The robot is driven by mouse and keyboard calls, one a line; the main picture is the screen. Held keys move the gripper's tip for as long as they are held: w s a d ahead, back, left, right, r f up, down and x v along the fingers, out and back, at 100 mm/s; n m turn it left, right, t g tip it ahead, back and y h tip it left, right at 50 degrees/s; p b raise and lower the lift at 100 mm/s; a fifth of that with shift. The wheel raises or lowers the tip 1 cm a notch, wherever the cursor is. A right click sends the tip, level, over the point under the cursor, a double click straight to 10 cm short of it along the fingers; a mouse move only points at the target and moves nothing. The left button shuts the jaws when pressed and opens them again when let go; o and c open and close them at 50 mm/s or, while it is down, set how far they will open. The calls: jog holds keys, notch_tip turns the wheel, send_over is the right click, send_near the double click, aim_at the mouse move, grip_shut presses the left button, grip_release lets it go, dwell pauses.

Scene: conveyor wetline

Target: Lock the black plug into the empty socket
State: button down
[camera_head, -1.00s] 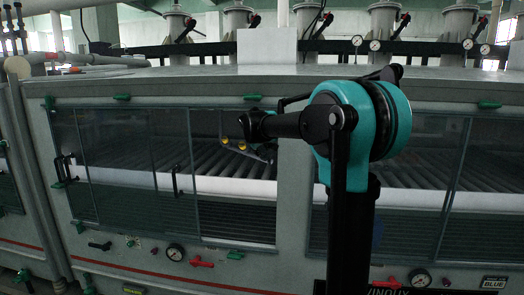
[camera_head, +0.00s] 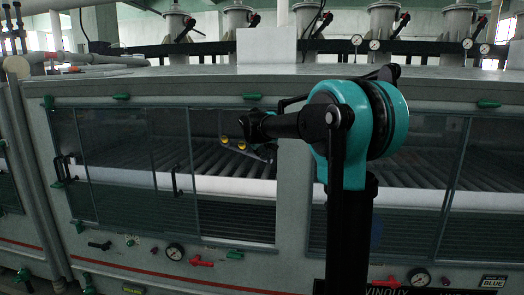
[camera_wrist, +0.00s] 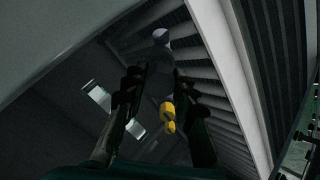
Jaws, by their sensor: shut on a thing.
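My gripper (camera_head: 252,138) is in front of the machine's middle window in the head view, small and dark. In the wrist view its two black fingers (camera_wrist: 161,85) stand on either side of a dark piece (camera_wrist: 157,80), and the gripper is shut on it. The piece is too dim to tell clearly whether it is the black plug. A pale round end (camera_wrist: 161,36) shows beyond the fingertips. Two yellow parts (camera_wrist: 167,109) sit below, between the fingers. I cannot make out the empty socket in either view.
The grey machine (camera_head: 300,87) has glass panels (camera_head: 235,220) along its front. Rows of rollers (camera_head: 420,170) show behind the glass and also in the wrist view (camera_wrist: 205,70). Green latches, red valve handles (camera_head: 200,264) and gauges (camera_head: 174,252) stick out of the front.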

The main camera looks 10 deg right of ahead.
jog(key=shift+x, duration=0.75)
jog(key=c, duration=1.1)
grip_release()
jog(key=shift+c, duration=0.2)
jog(key=v, duration=1.2)
jog(key=shift+s, duration=0.1)
jog(key=s+d+f+m+g+y, duration=0.1)
jog(key=s+d+f+m+g, duration=0.15)
jog(key=s+f, duration=0.7)
jog(key=s+d+f+m+g, duration=0.1)
jog(key=s+d+f, duration=0.45)
jog(key=f, duration=0.75)
jog(key=s+a+f+m+g+y, duration=0.1)
jog(key=s+f, duration=0.7)
jog(key=s, duration=0.2)
jog(key=s+a+f+m+g+y, duration=0.1)
jog(key=s+f, duration=0.6)
jog(key=s, duration=0.4)
jog(key=shift+f, duration=0.35)
